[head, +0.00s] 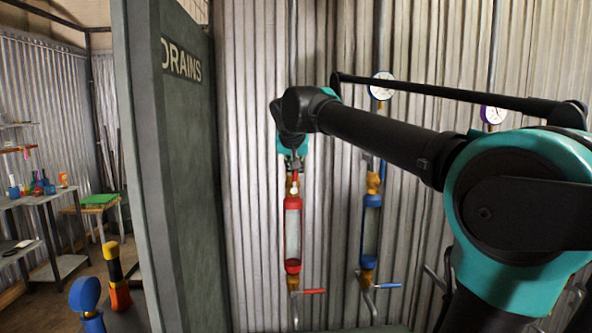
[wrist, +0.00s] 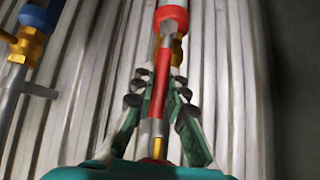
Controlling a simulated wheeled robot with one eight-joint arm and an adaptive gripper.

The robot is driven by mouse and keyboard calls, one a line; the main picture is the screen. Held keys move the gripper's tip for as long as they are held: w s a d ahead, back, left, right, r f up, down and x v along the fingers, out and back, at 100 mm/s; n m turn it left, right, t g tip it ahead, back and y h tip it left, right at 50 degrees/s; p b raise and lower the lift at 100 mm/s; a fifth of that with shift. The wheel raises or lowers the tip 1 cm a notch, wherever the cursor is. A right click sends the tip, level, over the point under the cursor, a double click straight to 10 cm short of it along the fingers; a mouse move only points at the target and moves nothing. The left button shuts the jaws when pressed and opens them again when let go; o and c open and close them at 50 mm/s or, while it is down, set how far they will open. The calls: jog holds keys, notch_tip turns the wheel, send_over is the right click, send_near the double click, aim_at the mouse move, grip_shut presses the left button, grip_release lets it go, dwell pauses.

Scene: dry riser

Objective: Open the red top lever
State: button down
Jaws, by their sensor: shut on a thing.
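The red top lever (wrist: 161,82) lies lengthwise along the pipe in the wrist view, between the two fingers of my gripper (wrist: 158,84). The gripper is shut on it. A red collar (wrist: 172,17) and a brass fitting show just beyond it. In the head view my gripper (head: 293,163) is at the top of the red-capped clear cylinder (head: 292,235), and it mostly hides the top lever there. A lower red lever (head: 314,291) sticks out to the right below that cylinder.
A blue-capped cylinder (head: 371,232) with a lower blue lever (head: 388,285) stands to the right. Two gauges, one blue-rimmed (head: 382,86), are higher up. A grey panel marked DRAINS (head: 165,180) stands left of my gripper. Corrugated wall is close behind the pipes.

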jog(key=c, duration=1.5)
grip_release()
jog(key=v, duration=1.2)
jog(key=shift+w, duration=0.1)
